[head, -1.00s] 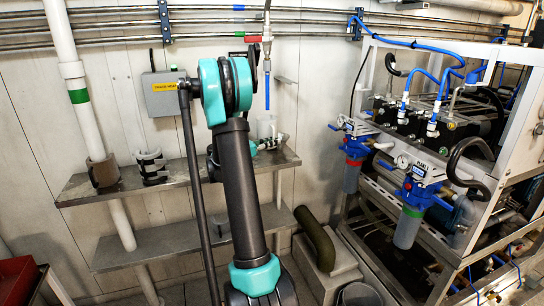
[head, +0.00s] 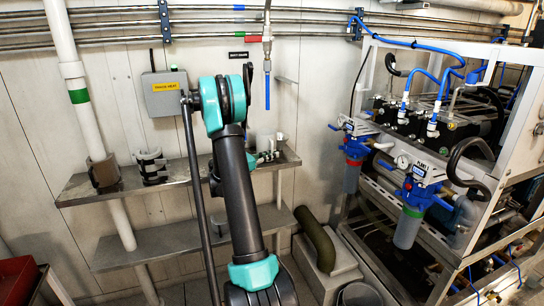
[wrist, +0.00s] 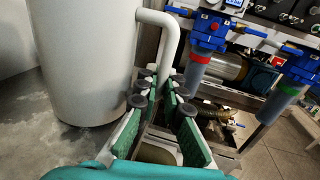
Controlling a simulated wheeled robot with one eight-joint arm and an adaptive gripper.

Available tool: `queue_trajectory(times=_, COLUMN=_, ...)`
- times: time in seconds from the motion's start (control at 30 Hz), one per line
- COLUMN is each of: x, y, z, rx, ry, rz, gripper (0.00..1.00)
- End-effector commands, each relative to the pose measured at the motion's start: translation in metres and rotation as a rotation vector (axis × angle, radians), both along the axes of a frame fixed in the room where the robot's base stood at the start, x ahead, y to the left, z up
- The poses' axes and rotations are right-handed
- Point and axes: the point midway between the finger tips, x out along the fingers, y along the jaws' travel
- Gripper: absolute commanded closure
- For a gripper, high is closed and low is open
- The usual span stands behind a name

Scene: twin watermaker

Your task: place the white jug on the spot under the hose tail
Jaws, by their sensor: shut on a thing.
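The white jug (head: 266,141) is over the wall shelf in the head view, below the blue hose tail (head: 267,91). A gap shows between the tail's lower end and the jug. The jug fills the left of the wrist view (wrist: 82,55), looks upright, and has its handle (wrist: 170,30) towards my gripper. My gripper (wrist: 163,88) is shut on the handle, with its green fingers on either side. In the head view my arm and gripper (head: 267,157) cover part of the jug's base. I cannot tell whether it touches the shelf (head: 115,185).
A brown mug (head: 104,172) and a black-and-white mug (head: 151,166) stand on the shelf to the left. A grey box (head: 163,93) is on the wall. The watermaker rack (head: 480,170) with blue-topped filters stands at the right.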

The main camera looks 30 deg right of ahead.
Motion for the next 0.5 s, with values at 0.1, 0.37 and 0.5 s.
queue_trajectory(times=0.1, x=0.0001, y=-0.0001, z=-0.0023, rx=0.0, ry=0.0, rz=0.0, gripper=1.0)
queue_trajectory(times=0.37, x=0.0001, y=0.0, z=-0.0023, rx=0.0, ry=0.0, rz=0.0, gripper=0.71)
queue_trajectory(times=0.5, x=0.0001, y=0.0, z=-0.0023, rx=0.0, ry=0.0, rz=0.0, gripper=0.71)
